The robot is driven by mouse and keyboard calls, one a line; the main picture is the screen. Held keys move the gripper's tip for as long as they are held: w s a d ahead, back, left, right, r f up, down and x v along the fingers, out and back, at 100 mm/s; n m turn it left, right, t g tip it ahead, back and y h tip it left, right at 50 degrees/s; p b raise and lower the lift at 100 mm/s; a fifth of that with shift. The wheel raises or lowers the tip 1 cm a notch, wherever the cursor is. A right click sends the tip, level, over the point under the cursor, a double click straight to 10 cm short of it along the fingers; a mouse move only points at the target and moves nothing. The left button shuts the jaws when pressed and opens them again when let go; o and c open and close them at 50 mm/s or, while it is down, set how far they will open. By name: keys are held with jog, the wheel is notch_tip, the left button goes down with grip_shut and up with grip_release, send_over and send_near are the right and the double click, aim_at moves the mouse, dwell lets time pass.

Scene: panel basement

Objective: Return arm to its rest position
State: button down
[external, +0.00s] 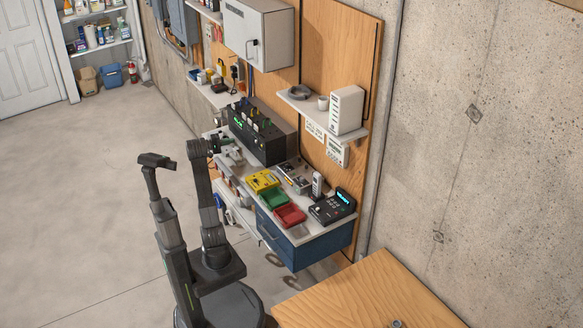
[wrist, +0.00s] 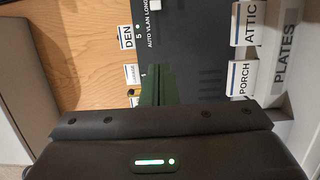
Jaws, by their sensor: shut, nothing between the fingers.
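My arm (external: 203,190) rises from my base and bends over at the top toward the workbench. My gripper (external: 226,147) is at the left end of the bench, in front of the black device (external: 258,132). In the wrist view my gripper (wrist: 157,75) shows as dark green fingers close together, shut with nothing held. Behind them are a dark panel (wrist: 205,50) marked "AUTO VLAN LONG" and labels reading DEN (wrist: 126,37), ATTIC (wrist: 244,22), PORCH (wrist: 242,78) and PLATES (wrist: 286,60). Whether the fingers touch the panel cannot be told.
The bench holds a yellow case (external: 263,181), a green tray (external: 273,199), a red tray (external: 290,216) and a phone (external: 333,205). A shelf (external: 318,112) and a grey cabinet (external: 258,35) hang above. A wooden table (external: 365,295) stands front right. Floor at left is clear.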

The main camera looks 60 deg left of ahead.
dwell(0.3)
jog(key=p, duration=0.2)
send_near(252, 135)
jog(key=x, duration=0.2)
jog(key=d+x, duration=0.1)
jog(key=x, duration=0.2)
jog(key=shift+f, duration=0.15)
jog(key=shift+w+a+p, duration=0.15)
jog(key=shift+a+p, duration=0.15)
jog(key=shift+p, duration=0.9)
jog(key=shift+w+a+p, duration=0.15)
jog(key=shift+w+p, duration=0.15)
jog(key=shift+p, duration=0.9)
jog(key=shift+w+p, duration=0.15)
jog(key=shift+p, duration=0.35)
jog(key=shift+a, duration=0.15)
jog(key=shift+a+f, duration=0.15)
